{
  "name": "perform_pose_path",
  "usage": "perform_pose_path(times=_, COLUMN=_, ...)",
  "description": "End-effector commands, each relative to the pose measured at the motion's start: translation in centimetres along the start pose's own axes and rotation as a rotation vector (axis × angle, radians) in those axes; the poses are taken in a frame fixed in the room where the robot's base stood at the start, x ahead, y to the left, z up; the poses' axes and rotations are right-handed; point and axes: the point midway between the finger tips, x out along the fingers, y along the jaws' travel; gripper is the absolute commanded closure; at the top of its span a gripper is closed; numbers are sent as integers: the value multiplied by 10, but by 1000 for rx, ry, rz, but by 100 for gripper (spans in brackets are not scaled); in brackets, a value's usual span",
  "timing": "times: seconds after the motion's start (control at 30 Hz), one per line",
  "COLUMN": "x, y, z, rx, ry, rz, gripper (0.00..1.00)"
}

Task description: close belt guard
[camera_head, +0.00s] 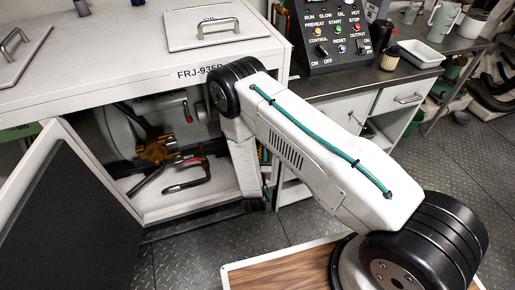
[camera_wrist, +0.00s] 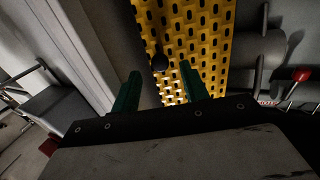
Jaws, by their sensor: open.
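The belt guard (camera_wrist: 205,40) is a yellow perforated panel, seen in the wrist view at the upper middle. A dark round knob (camera_wrist: 160,62) is on its face near the left edge. My gripper (camera_wrist: 159,82) is open, with its two green fingers apart below and to either side of the knob in the picture. Nothing is between the fingers that I can see as gripped, and I cannot tell whether they touch the guard. In the head view the guard does not show, and my arm covers the right part of the cabinet opening.
The white cabinet (camera_head: 120,55) has its front door (camera_head: 60,225) swung open at the left. In the wrist view, a red-knobbed lever (camera_wrist: 300,75) is at the right. A control box (camera_head: 335,35) stands on the counter.

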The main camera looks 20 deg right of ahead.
Motion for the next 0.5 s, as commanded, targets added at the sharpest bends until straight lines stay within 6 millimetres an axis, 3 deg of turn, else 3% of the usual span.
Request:
perform_pose_path(times=0.23, x=-36, y=-1, z=0, rx=-1, ry=-1, rz=-3, gripper=55)
perform_pose_path(times=0.5, x=-43, y=0, z=0, rx=0, ry=0, rz=-1, gripper=55)
